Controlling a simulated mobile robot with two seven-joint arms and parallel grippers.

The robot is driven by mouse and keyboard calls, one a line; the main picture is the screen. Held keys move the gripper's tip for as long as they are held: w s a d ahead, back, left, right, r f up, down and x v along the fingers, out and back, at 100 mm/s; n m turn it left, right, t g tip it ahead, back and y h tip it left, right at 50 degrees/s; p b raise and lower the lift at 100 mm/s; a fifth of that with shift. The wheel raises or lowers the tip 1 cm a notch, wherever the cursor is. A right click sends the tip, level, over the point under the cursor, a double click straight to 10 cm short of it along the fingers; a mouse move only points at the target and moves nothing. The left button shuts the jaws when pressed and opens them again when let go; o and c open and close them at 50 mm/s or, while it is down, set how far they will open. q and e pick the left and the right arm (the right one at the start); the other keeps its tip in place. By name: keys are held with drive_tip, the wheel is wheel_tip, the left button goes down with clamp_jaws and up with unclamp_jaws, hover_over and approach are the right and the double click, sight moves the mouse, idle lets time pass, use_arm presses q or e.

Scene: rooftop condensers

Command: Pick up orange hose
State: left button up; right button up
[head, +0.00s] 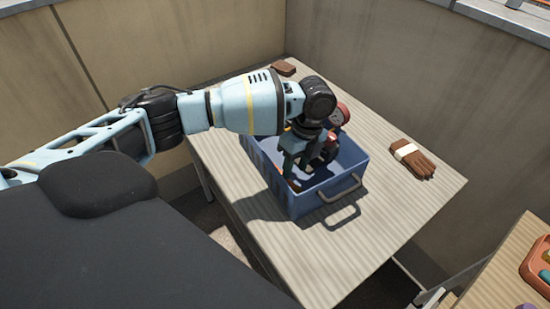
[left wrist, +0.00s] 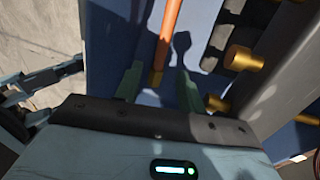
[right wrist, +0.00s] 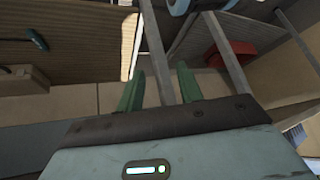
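The orange hose (left wrist: 166,42) shows in the left wrist view as a straight orange length inside the blue crate (head: 335,189). In the head view only a small orange bit (head: 292,184) shows past my gripper; the rest is hidden. My left gripper (head: 297,175) reaches down into the crate. In the left wrist view its fingers (left wrist: 160,85) are apart, with the hose's near end between them and gaps on both sides. My right gripper (right wrist: 158,85) shows only in its own wrist view, open and empty, below table level near metal legs.
Brass-ended fittings (left wrist: 243,59) and a red-and-black item (head: 342,113) share the crate. Brown gloves with a white band (head: 412,158) lie right of it, a brown block (head: 283,68) behind. Walls close off the back. A second table with an orange tray (head: 538,262) stands right.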

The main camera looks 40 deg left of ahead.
sight(291, 182)
use_arm(q)
drive_tip(key=shift+s+a+f, duration=0.1)
drive_tip(key=shift+s+f, duration=0.05)
drive_tip(key=shift+f, duration=0.65)
drive_tip(key=shift+s+a+f, duration=0.1)
drive_tip(key=shift+s+f, duration=0.1)
drive_tip(key=shift+f, duration=0.65)
drive_tip(key=shift+s+f, duration=0.15)
drive_tip(key=shift+f, duration=0.65)
clamp_jaws()
